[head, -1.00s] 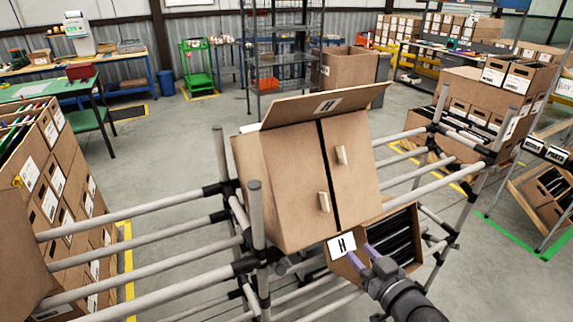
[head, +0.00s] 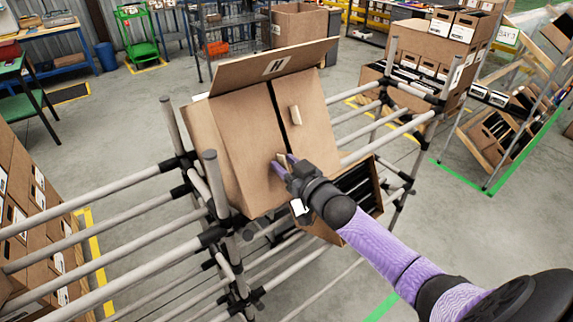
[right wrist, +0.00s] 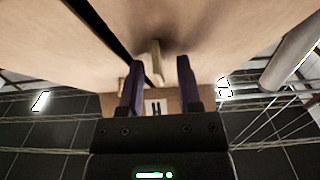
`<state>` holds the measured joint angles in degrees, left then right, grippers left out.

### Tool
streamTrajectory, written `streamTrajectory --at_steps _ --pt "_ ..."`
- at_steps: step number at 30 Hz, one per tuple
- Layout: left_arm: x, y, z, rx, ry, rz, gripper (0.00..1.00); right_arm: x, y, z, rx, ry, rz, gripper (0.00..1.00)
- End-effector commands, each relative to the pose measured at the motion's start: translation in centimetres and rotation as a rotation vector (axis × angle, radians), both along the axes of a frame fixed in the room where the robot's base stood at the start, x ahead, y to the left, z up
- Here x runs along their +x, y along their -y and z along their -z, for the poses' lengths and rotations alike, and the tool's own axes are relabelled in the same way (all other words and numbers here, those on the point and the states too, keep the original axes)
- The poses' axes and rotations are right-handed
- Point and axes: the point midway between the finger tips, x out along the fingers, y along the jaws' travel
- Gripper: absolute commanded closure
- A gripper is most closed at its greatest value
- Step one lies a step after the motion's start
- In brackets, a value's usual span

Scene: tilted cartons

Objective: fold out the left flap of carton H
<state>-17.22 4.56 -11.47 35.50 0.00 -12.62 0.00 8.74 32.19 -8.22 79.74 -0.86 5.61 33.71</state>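Carton H (head: 238,150) is a tilted brown carton on a pipe rack. Its back flap (head: 275,66), labelled H, stands raised. The left flap (head: 237,128) and right flap (head: 305,110) lie closed, with a dark gap between them. Each has a small pale tab; the right one (head: 296,115) is clear. My right gripper (head: 284,161) is at the left flap's tab and partly hides it. In the right wrist view this tab (right wrist: 157,62) shows between the spread fingers (right wrist: 160,75), with space beside it; contact cannot be told. My left gripper is out of view.
Grey rack pipes (head: 100,210) run along both sides of the carton. A box of dark files (head: 362,185) sits just right of and below it, under my right arm. Stacked cartons (head: 22,200) stand at the left.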

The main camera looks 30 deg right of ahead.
Motion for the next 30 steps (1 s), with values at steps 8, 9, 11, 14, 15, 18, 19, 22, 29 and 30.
streamTrajectory --at_steps 8,9,11,14,15,18,19,22,29,30 --pt "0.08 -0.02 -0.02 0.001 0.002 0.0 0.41 -0.03 0.0 0.0 0.0 0.0 0.0 1.0" --pt "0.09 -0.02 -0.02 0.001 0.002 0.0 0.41 -0.03 0.0 0.0 0.0 0.0 0.0 1.0" --pt "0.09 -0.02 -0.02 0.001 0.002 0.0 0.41 -0.03 0.0 0.0 0.0 0.0 0.0 1.0" --pt "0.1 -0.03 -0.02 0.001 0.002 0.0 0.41 -0.03 0.0 0.0 0.0 0.0 0.0 1.0" --pt "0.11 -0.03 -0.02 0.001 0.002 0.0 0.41 -0.03 0.0 0.0 0.0 0.0 0.0 1.0" --pt "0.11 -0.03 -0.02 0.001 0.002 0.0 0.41 -0.03 0.0 0.0 0.0 0.0 0.0 1.0" --pt "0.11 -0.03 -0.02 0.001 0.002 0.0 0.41 -0.04 0.0 0.01 0.0 0.0 0.0 1.0" --pt "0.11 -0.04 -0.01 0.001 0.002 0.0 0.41 -0.04 0.0 0.01 0.0 0.0 0.0 1.0" --pt "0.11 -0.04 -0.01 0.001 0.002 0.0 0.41 -0.04 0.0 0.01 0.0 0.0 0.0 1.0" --pt "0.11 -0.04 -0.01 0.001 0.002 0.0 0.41 -0.04 0.0 0.01 0.0 0.0 0.0 1.0"
